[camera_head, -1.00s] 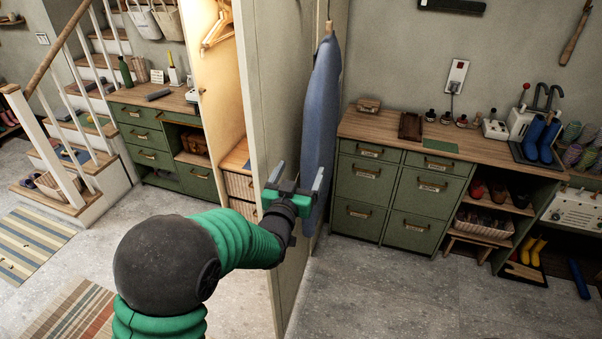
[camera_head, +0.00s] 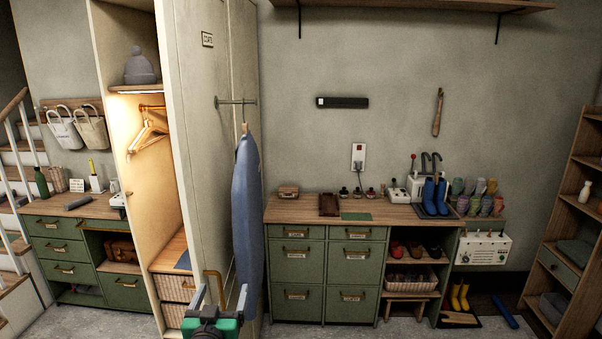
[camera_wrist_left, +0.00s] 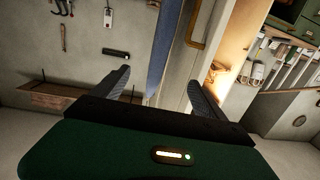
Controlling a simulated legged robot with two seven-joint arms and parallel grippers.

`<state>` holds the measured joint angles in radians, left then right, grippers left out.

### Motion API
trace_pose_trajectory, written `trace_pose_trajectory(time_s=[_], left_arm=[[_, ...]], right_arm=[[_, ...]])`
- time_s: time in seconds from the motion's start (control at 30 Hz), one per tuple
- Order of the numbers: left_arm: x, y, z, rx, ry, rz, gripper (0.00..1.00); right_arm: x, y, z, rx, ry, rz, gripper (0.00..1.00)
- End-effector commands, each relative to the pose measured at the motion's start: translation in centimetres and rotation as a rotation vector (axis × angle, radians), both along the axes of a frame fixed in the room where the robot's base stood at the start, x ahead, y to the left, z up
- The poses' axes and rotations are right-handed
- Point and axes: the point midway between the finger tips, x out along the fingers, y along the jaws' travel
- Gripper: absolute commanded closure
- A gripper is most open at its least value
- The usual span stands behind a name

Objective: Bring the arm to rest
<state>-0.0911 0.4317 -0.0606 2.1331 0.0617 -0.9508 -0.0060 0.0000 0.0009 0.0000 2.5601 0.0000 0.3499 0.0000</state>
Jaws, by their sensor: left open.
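My left gripper (camera_head: 222,300) shows at the bottom of the head view, in front of the open wardrobe door (camera_head: 205,150). Its two fingers stand apart and point up, with nothing between them. It also shows in the left wrist view (camera_wrist_left: 160,88), with the fingers spread and the gap empty. Most of the left arm is below the head picture. My right gripper is in neither view.
The lit wardrobe (camera_head: 130,190) stands open at left. A green drawer bench (camera_head: 325,270) with boots and small items stands at right.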

Motion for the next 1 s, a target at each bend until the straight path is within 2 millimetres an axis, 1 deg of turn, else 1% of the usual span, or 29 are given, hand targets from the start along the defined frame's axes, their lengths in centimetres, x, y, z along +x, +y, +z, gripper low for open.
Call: trace_pose_trajectory(time_s=[0.17, 0.27, 0.37, 0.47, 0.57, 0.67, 0.7, 0.77, 0.8, 0.9, 1.0], left_arm=[[-1.8, 0.2, -2.5, -0.005, 0.144, -0.001, 0.17], [-3.4, 0.3, -4.5, -0.008, 0.248, -0.002, 0.17], [-5.6, 0.4, -6.8, -0.01, 0.375, -0.006, 0.17], [-8.8, 0.5, -9.2, -0.012, 0.519, -0.008, 0.17], [-12.8, 0.6, -11.8, -0.014, 0.682, -0.011, 0.17], [-18.2, 0.7, -14.4, -0.015, 0.875, -0.012, 0.17], [-20.7, 0.8, -15.4, -0.014, 0.958, -0.013, 0.17], [-24.4, 0.8, -16.5, -0.012, 1.078, -0.013, 0.17], [-26.6, 0.9, -17.1, -0.01, 1.147, -0.015, 0.17], [-30.2, 1.0, -17.8, -0.008, 1.26, -0.014, 0.17], [-31.4, 1.0, -18.0, -0.007, 1.299, -0.014, 0.17]], right_arm=[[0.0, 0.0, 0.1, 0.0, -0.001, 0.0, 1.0], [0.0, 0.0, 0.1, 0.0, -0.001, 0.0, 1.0], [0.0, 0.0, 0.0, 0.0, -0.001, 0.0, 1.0], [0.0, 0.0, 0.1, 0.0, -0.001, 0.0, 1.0], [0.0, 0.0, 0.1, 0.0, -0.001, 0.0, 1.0], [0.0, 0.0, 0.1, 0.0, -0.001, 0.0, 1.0], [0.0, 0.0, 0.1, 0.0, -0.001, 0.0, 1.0], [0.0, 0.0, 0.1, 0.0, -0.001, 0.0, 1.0], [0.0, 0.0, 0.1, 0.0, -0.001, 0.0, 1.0], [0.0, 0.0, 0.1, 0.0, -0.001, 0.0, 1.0], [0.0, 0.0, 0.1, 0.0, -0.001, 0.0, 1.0]])
